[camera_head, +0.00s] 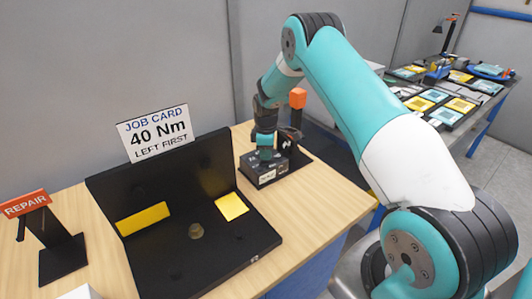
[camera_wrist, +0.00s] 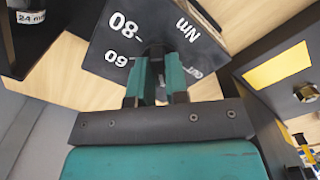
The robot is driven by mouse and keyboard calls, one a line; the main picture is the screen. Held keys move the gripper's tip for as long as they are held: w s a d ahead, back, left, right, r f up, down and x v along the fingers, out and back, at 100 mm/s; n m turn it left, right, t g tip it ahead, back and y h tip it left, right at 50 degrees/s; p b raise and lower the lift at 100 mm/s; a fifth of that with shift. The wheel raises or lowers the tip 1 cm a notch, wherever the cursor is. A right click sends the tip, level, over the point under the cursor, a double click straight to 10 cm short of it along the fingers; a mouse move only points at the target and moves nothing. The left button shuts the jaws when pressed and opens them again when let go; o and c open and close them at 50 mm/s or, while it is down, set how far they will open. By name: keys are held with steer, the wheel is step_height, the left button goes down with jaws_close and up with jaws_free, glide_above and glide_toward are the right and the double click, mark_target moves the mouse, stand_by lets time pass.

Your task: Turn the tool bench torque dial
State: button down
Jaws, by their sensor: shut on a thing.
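The torque dial's black box (camera_head: 268,177) stands at the back right of the wooden tool bench. In the wrist view the box's dark face (camera_wrist: 100,62) shows white marks 80, 60 and Nm, upside down. My gripper (camera_head: 265,153) reaches down onto the top of the box. In the wrist view its teal fingers (camera_wrist: 158,80) are shut on the dark dial knob (camera_wrist: 155,50) at the middle of the face. The fingers hide most of the knob, and I cannot read its setting. A white job card (camera_head: 156,134) reads 40 Nm, left first.
A black stand (camera_head: 170,262) with yellow pads and a small brass-coloured part fills the bench's middle. A REPAIR sign (camera_head: 27,203) is at the left. A dark holder with an orange block (camera_head: 298,98) is close behind the gripper. Another table stands far right.

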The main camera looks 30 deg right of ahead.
steer(key=m+b, duration=0.2)
steer(key=m, duration=0.1)
steer(key=shift+f, duration=0.1)
steer(key=m+b, duration=0.2)
steer(key=m, duration=0.2)
steer(key=shift+m, duration=0.3)
steer(key=m+b, duration=0.1)
steer(key=m, duration=0.2)
steer(key=shift+w+m+b, duration=0.1)
steer(key=shift+m+b, duration=0.2)
steer(key=shift+b, duration=0.05)
steer(key=m+b, duration=0.1)
steer(key=m, duration=0.3)
steer(key=shift+m, duration=0.3)
steer(key=m, duration=0.3)
steer(key=shift+r+m+b, duration=0.2)
steer(key=shift+m+b, duration=0.1)
steer(key=shift+b, duration=0.1)
steer(key=m, duration=0.3)
steer(key=shift+m, duration=0.3)
steer(key=m+b, duration=0.1)
steer(key=m, duration=0.5)
steer(key=shift+m, duration=0.3)
steer(key=shift+r, duration=0.1)
